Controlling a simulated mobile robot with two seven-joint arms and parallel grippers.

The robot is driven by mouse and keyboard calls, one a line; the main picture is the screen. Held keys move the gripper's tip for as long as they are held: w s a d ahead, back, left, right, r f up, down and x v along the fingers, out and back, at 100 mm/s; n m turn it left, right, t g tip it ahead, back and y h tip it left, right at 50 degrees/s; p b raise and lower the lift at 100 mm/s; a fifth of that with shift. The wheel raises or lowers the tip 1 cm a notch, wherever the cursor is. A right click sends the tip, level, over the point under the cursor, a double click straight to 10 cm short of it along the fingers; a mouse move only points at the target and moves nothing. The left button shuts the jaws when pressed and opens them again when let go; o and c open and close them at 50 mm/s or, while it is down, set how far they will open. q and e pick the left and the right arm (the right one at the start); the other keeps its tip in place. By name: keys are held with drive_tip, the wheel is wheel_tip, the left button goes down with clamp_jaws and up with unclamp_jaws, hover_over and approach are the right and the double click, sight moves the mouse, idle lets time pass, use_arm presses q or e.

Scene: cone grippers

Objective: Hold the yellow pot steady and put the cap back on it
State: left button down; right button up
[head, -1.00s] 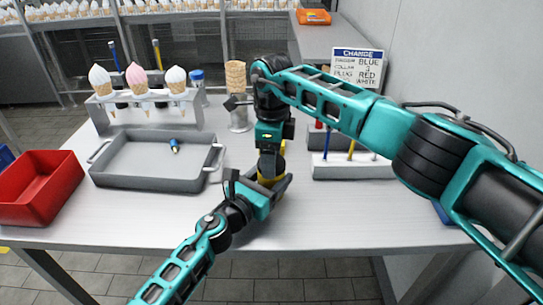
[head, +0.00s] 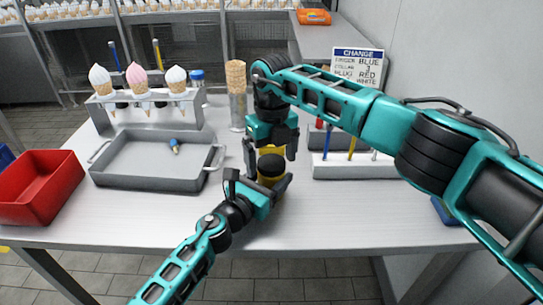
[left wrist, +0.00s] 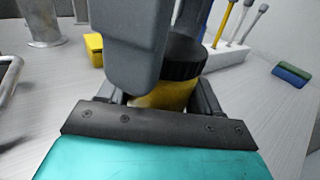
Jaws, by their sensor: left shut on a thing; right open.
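The yellow pot (left wrist: 160,97) stands upright on the table, and the black cap (head: 271,165) sits on top of it. The cap also shows in the left wrist view (left wrist: 184,58), apparently level on the pot, though a grey finger hides part of it. My left gripper (head: 262,188) is shut around the pot's body from the front. My right gripper (head: 271,152) is open just above and behind the cap, pointing down, with its fingers apart and nothing between them. Whether a finger still touches the cap cannot be told.
A yellow block (left wrist: 94,50) lies behind the pot. A grey tray (head: 150,183) with a small blue item and a red bin (head: 38,186) are at left. A cone rack (head: 145,113), a cone holder (head: 238,112) and a white tool block (head: 352,168) stand behind.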

use_arm(q)
drive_tip(key=shift+f, duration=0.15)
use_arm(e)
wheel_tip(320, 180, up, 12)
idle(0.5)
use_arm(q)
drive_tip(key=shift+c, duration=0.6)
unclamp_jaws()
use_arm(e)
drive_tip(key=shift+d, duration=0.1)
use_arm(q)
drive_tip(key=shift+a, duration=0.1)
drive_tip(key=shift+s+a, duration=0.25)
drive_tip(key=shift+s, duration=0.15)
drive_tip(key=v, duration=1.2)
drive_tip(key=shift+d, duration=0.1)
use_arm(e)
drive_tip(key=shift+r, duration=0.1)
